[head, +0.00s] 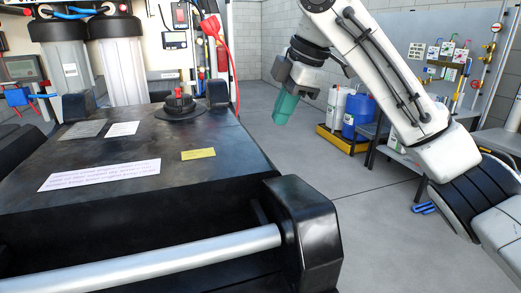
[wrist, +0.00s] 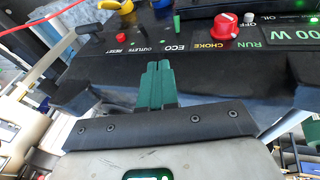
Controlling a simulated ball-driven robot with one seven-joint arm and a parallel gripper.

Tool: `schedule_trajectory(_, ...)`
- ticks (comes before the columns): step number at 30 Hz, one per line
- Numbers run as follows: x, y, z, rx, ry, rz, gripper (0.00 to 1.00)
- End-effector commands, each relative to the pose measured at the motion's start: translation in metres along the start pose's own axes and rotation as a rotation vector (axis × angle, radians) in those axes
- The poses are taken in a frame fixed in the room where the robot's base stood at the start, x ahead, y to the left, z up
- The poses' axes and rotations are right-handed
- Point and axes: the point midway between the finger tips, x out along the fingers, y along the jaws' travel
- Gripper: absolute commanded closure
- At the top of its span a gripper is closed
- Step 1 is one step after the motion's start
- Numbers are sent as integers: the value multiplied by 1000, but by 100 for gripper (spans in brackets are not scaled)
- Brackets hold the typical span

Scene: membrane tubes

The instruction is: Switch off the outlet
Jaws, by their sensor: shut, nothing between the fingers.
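In the wrist view a dark control panel (wrist: 205,58) crosses the upper part, with its lettering upside down. The OUTLETS label (wrist: 152,47) is on it, between RESET and ECO. A small dark toggle (wrist: 141,29) stands beyond that label; its position cannot be told. An upright green piece (wrist: 177,23) is by the ECO label. My gripper (wrist: 160,67) has green fingers pressed together and empty, pointing at the panel just short of the OUTLETS and ECO labels. Contact cannot be told. In the head view my gripper (head: 281,118) hangs tilted downward right of a black machine (head: 230,140).
The panel also has a red CHOKE knob (wrist: 224,25), a red RESET button (wrist: 115,36) and a white button (wrist: 249,18). In the head view a silver bar (head: 150,260) fronts the machine. A blue drum (head: 358,115) stands behind my arm. Grey floor (head: 300,155) is clear between.

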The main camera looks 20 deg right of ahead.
Motion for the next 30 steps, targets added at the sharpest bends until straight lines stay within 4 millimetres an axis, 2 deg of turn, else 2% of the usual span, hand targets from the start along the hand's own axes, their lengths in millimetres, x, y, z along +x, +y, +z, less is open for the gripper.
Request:
schedule_trajectory(7,22,-1,-1,0,3,-3,100)
schedule_trajectory(20,106,-2,-1,1,4,-5,100)
schedule_trajectory(25,117,16,6,3,0,-2,100)
schedule_trajectory(30,126,24,10,1,1,0,100)
